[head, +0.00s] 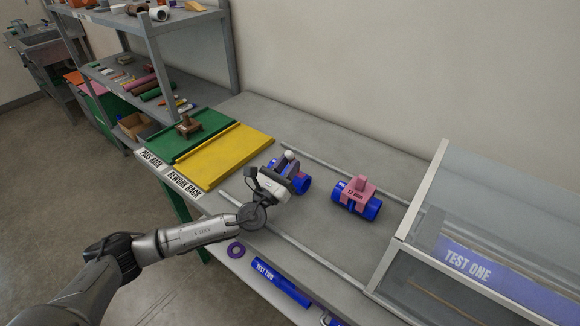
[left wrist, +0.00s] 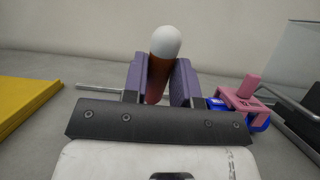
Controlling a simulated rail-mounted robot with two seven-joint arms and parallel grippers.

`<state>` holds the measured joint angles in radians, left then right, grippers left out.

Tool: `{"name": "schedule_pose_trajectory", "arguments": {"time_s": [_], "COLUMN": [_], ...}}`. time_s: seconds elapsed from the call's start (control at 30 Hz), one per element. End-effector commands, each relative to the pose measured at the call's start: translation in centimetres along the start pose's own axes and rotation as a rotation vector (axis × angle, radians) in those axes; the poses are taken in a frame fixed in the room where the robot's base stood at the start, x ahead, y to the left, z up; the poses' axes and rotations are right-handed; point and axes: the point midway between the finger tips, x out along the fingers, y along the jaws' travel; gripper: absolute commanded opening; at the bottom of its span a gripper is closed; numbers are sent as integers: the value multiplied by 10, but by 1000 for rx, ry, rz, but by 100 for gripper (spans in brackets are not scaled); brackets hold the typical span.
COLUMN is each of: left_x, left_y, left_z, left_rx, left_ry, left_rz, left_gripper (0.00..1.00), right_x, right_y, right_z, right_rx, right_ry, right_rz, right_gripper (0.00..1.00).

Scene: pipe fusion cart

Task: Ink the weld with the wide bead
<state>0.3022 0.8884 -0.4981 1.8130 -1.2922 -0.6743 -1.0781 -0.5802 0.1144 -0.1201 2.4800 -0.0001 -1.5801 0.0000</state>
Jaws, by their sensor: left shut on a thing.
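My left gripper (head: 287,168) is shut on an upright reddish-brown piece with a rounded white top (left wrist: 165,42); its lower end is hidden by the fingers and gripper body. A blue pipe piece (head: 302,184) is partly hidden behind the gripper; I cannot tell whether the held thing touches it. A second blue pipe piece (head: 371,211) lies to the right with a pink lettered clamp (head: 356,192) over it, and the clamp shows in the left wrist view (left wrist: 240,102). Bead widths are too small to tell. My right gripper is not in view.
A yellow tray (head: 226,156) and a green tray (head: 216,126) with a brown wooden holder (head: 188,127) are at left. A clear-walled TEST ONE box (head: 480,262) stands right. A purple ring (head: 235,249) lies near the front.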

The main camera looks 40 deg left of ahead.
Motion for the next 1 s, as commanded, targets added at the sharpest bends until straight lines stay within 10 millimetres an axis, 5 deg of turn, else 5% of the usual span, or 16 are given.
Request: {"name": "schedule_pose_trajectory", "arguments": {"time_s": [1.0], "left_x": [0], "left_y": [-13], "left_z": [1], "left_rx": [-2], "left_ry": [2], "left_rz": [0], "left_gripper": [4], "right_x": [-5], "right_y": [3], "right_z": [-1], "right_rx": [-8], "right_ry": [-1], "right_rz": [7], "right_gripper": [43]}}
